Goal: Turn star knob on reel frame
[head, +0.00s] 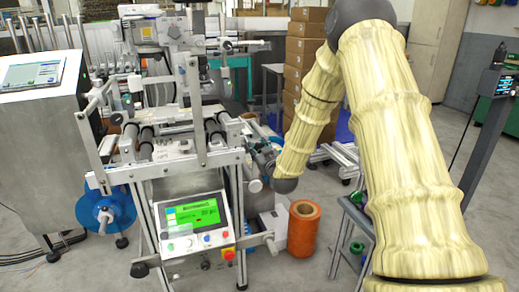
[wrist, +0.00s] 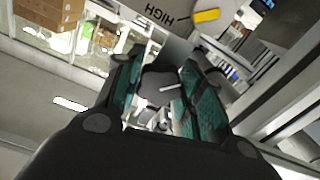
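The reel frame (head: 178,165) is a grey metal machine on legs at left centre in the head view, with rollers and upright arms. My gripper (head: 264,160) is at the frame's right side, small and partly lost against dark parts. In the wrist view my gripper (wrist: 160,95) shows two teal-padded fingers standing apart. A dark grey knob-like piece (wrist: 155,82) with a pale bar shows between or just beyond the fingertips. I cannot tell whether the pads touch it, or whether it is the star knob. The star knob cannot be clearly made out in the head view.
A control panel with a green screen (head: 196,214) is on the frame's front. An orange roll (head: 303,228) stands on the floor below my arm. A blue reel (head: 106,210) is at the frame's left. Cardboard boxes (head: 303,45) are stacked behind. Open floor lies at lower centre.

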